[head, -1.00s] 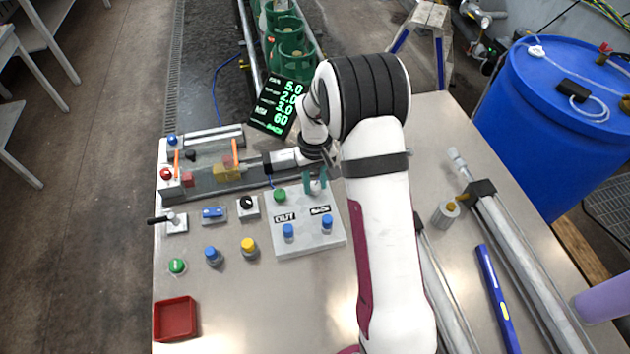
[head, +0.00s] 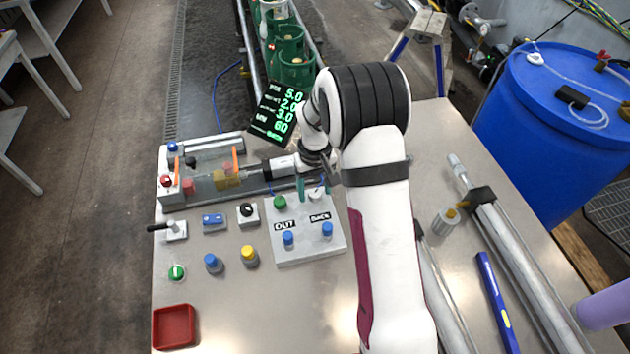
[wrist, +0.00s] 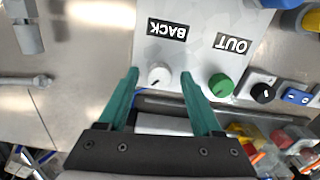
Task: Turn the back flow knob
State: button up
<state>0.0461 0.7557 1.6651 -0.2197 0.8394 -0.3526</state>
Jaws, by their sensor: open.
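The back flow knob is a small white knob (wrist: 158,74) beside the BACK label on the light grey panel (wrist: 185,14). In the head view this knob (head: 316,194) is partly hidden by my gripper. My gripper (wrist: 159,76) is open, with its two teal fingers apart. In the wrist view the white knob shows between the fingertips, with a gap on each side. I cannot tell whether the tips are down at knob height. The green knob (wrist: 221,86) by the OUT label is just outside one finger.
A black knob (wrist: 262,92) and blue switch (wrist: 298,96) lie beyond the green knob. Blue buttons (head: 327,230) stand on the panel's near part. A green-lit display (head: 274,115) stands behind my wrist. A red tray (head: 174,326) sits at the near left. Bare table lies around it.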

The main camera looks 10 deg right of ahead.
aim_at(315, 193)
notch_tip(315, 193, up, 16)
jog(key=shift+f, duration=0.2)
jog(key=s+a+r+m+y, duration=0.1)
jog(key=s+a+r+m, duration=0.15)
jog(key=s, duration=0.65)
jog(key=s+a+r+m, duration=0.1)
jog(key=s+r, duration=0.2)
jog(key=s, duration=0.5)
jog(key=s+a+f+m, duration=0.2)
jog(key=s+f+m, duration=0.1)
jog(key=s, duration=1)
jog(key=shift+s+f+y, duration=0.25)
jog(key=shift+s+y, duration=0.05)
jog(key=shift+y, duration=0.1)
grip_shut()
